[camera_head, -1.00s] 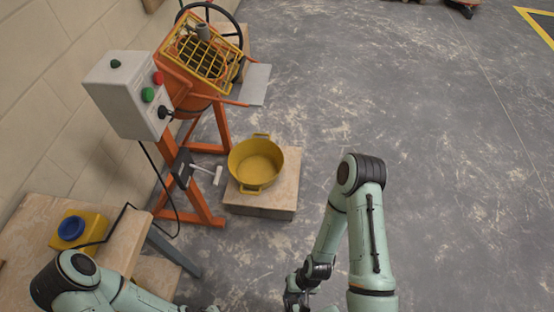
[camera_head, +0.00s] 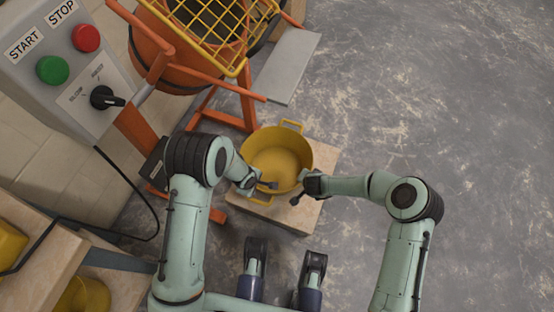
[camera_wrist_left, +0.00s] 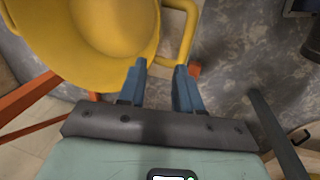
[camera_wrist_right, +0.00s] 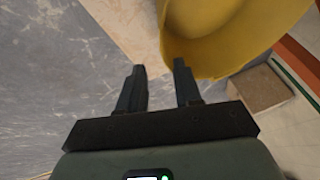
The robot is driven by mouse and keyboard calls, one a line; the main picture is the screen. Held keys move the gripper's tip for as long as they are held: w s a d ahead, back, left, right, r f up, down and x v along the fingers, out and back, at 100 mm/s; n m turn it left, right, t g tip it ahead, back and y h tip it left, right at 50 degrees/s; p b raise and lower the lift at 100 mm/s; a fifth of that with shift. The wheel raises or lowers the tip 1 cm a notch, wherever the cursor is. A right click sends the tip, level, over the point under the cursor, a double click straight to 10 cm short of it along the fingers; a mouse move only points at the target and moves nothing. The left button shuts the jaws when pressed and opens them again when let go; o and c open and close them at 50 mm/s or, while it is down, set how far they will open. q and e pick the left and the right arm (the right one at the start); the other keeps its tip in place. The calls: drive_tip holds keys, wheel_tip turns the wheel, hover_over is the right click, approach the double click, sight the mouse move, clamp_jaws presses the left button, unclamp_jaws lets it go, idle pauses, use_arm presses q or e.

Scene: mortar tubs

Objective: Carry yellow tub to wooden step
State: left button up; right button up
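The yellow tub (camera_head: 277,152) stands upright on a low wood-topped block (camera_head: 322,158) in front of the mixer. One handle is at its far rim and another at its near side. My left gripper (camera_head: 266,187) is at the tub's near left side. In the left wrist view its fingers (camera_wrist_left: 162,72) are apart, close to a tub handle (camera_wrist_left: 188,36). My right gripper (camera_head: 302,192) is at the tub's near right rim. In the right wrist view its fingers (camera_wrist_right: 159,72) are apart and empty, with the tub wall (camera_wrist_right: 220,30) by one fingertip. I cannot tell whether either touches.
The orange mixer (camera_head: 165,65) with its yellow grate and grey control box (camera_head: 70,65) stands behind left. A wooden bench (camera_head: 35,265) is at the lower left, with a yellow container (camera_head: 8,245) and another yellow object (camera_head: 82,296) lower down. The floor at right is clear.

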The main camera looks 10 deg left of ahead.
use_arm(q)
drive_tip(key=shift+w+a+r+n, duration=0.15)
drive_tip(key=shift+w+n, duration=0.15)
drive_tip(key=shift+w, duration=0.25)
use_arm(e)
drive_tip(key=shift+w+a, duration=0.3)
drive_tip(key=shift+w, duration=0.1)
